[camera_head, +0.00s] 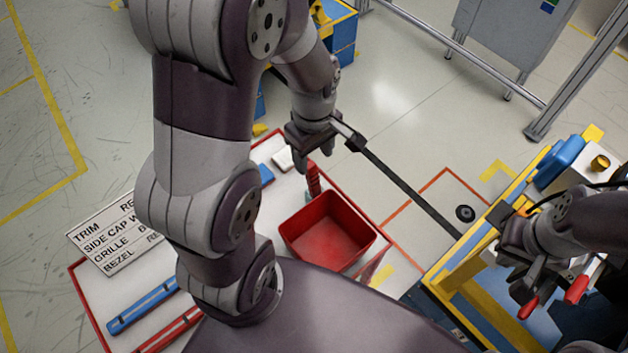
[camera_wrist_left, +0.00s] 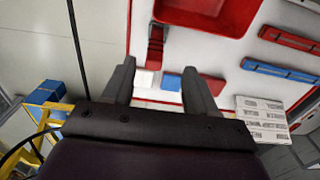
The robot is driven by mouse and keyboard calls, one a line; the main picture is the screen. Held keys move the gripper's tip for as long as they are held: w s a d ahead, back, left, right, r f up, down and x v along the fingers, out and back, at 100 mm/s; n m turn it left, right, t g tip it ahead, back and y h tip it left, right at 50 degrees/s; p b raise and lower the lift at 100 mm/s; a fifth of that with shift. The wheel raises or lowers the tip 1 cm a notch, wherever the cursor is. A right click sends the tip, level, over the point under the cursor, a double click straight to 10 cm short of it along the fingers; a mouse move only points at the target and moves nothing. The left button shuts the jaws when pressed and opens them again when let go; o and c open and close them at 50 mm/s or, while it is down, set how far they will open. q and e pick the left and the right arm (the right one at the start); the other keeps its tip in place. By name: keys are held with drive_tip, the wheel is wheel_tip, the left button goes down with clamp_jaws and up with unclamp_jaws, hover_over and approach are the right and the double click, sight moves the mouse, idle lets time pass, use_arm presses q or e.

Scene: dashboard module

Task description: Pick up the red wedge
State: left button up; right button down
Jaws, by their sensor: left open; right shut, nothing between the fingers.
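A small red ribbed piece, which looks like the red wedge (camera_head: 313,179), lies on the white, red-edged table top beside the red bin. In the left wrist view the ribbed piece (camera_wrist_left: 155,47) shows beyond the fingertips, between their lines. My left gripper (camera_head: 308,158) is open and empty, pointing down above that side of the table; its fingers (camera_wrist_left: 160,72) are apart in the wrist view. A plain red block (camera_wrist_left: 214,86) is partly behind one finger. My right gripper (camera_head: 532,272) is shut and empty at the right, near red-handled items.
The red bin (camera_head: 328,232) stands next to the ribbed piece. A white block (camera_head: 284,159) and a blue block (camera_head: 266,174) lie near it. A blue bar (camera_head: 143,306) and a label board (camera_head: 112,232) are further left. A yellow-blue workstation (camera_head: 470,262) stands right.

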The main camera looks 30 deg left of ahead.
sight(313, 173)
use_arm(q)
drive_tip(key=f, duration=0.5)
drive_tip(key=f+p, duration=0.1)
drive_tip(key=f, duration=0.2)
drive_tip(key=shift+w+a, duration=0.25)
drive_tip(key=shift+w, duration=0.1)
drive_tip(key=shift+w+a+f, duration=0.1)
drive_tip(key=shift+w+f, duration=0.1)
drive_tip(key=shift+f, duration=0.05)
drive_tip(key=shift+s, duration=0.1)
drive_tip(key=c, duration=1.1)
